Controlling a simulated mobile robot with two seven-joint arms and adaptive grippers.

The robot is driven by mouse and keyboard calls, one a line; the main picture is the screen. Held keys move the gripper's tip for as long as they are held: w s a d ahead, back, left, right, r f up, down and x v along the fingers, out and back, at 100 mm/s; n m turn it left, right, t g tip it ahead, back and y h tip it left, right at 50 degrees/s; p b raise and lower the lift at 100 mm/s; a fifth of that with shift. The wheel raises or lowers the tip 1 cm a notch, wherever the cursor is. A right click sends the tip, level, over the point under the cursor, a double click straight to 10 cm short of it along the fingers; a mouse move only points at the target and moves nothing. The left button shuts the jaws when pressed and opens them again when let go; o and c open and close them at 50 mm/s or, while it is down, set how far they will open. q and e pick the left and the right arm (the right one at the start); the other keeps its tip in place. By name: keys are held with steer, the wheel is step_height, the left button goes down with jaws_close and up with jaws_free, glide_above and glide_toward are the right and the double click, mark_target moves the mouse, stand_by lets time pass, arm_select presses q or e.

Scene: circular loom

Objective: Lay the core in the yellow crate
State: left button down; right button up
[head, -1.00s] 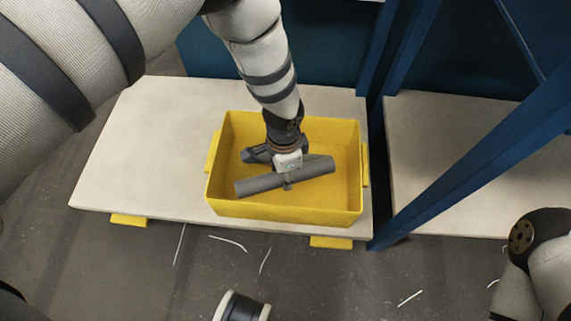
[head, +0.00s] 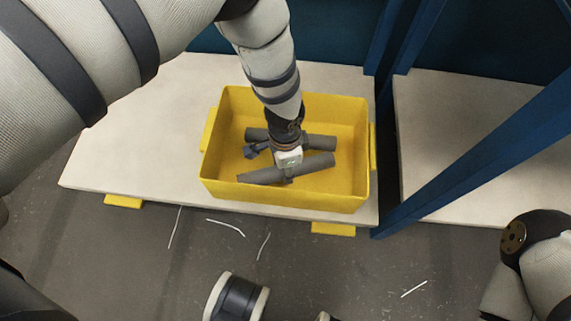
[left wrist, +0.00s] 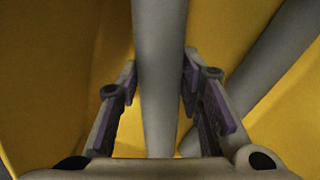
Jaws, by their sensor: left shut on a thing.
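The yellow crate (head: 345,203) stands open on a pale board. The core, a grey tube (head: 318,163), lies slanted at the front inside the crate walls. My left gripper (head: 287,174) reaches down into the crate and is shut on the core near its middle. In the left wrist view the core (left wrist: 160,60) runs between the two fingers, with yellow crate surface behind it. I cannot tell whether the core touches the crate floor. My right gripper is out of view.
A second grey tube (head: 318,141) lies in the crate behind the held one, partly hidden by my gripper. It also shows in the left wrist view (left wrist: 275,55). A blue post (head: 470,150) slants up right of the crate. The board (head: 140,130) left of the crate is clear.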

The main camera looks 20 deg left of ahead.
arm_select(q)
steer(key=shift+f+b, duration=0.4)
steer(key=shift+f, duration=0.35)
steer(key=c, duration=1)
jaws_free()
steer(key=shift+c, duration=0.2)
steer(key=shift+r, duration=0.15)
step_height(320, 180, up, 12)
steer(key=shift+w+a, duration=0.1)
